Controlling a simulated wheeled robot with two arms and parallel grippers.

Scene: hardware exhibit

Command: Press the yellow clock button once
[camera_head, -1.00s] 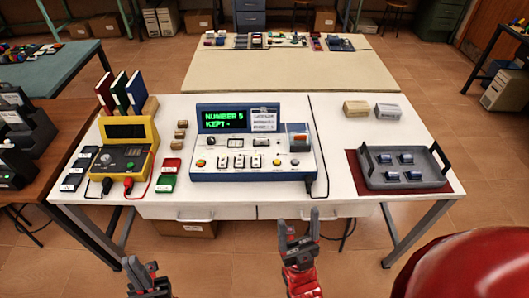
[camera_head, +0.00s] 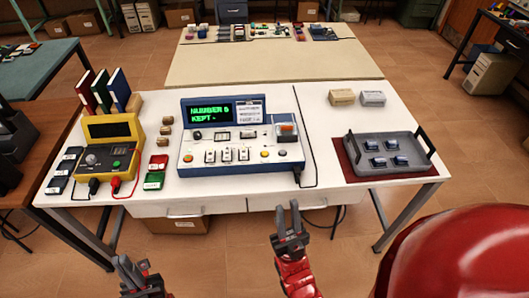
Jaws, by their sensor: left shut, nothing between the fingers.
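A blue and white console (camera_head: 242,161) stands on the white table, with a lit green screen (camera_head: 209,112) reading "NUMBER" and "KEPT"; the digit is hard to read. I cannot read which is labelled clock. My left gripper (camera_head: 126,262) is shut and empty, low in front of the table. My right gripper (camera_head: 288,207) is in front of the table edge, below the console, with a narrow gap between its fingers. Neither touches the console.
A yellow meter (camera_head: 110,140) with leads, dark and coloured blocks and upright books stand left of the console. A grey tray (camera_head: 361,166) with several small blue parts lies at the right. A black cable runs along the console's right side.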

